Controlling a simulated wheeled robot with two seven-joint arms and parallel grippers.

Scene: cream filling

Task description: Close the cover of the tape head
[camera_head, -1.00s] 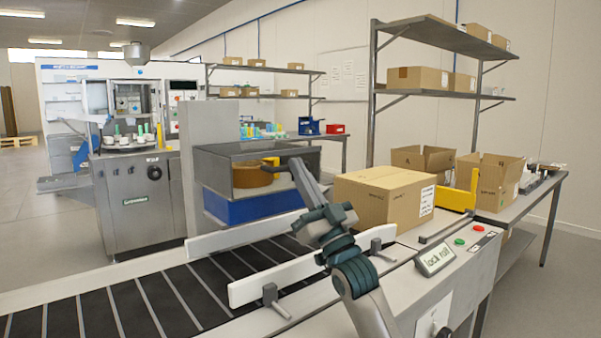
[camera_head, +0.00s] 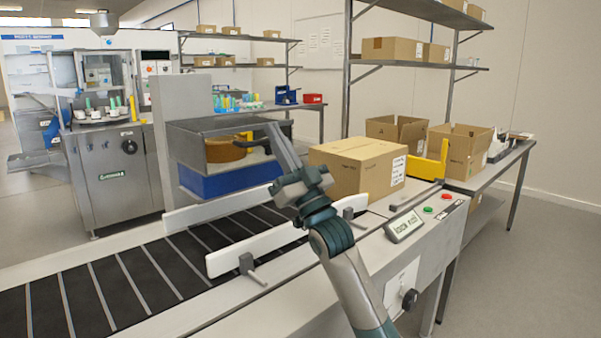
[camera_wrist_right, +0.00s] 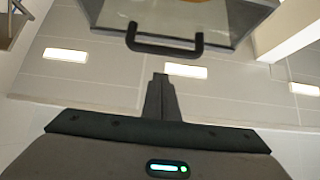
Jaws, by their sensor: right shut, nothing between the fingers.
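The tape head's cover (camera_head: 195,137) is a see-through panel with a grey frame, above the brown tape roll (camera_head: 224,150). It looks tilted and not fully down, but I cannot tell its exact angle. In the right wrist view the cover (camera_wrist_right: 185,18) shows at the top with its dark bar handle (camera_wrist_right: 165,48). My right gripper (camera_head: 273,131) is shut and empty at the cover's right side, near the handle. Its fingertips also show just below the handle in the right wrist view (camera_wrist_right: 161,76); I cannot tell whether they touch. My left gripper is not in view.
A closed carton (camera_head: 345,172) stands right of the tape head on the conveyor line. White guide rails (camera_head: 250,250) flank the dark conveyor (camera_head: 110,277). A control panel (camera_head: 405,226) is at the front right. Open cartons (camera_head: 462,155) stand on the table behind.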

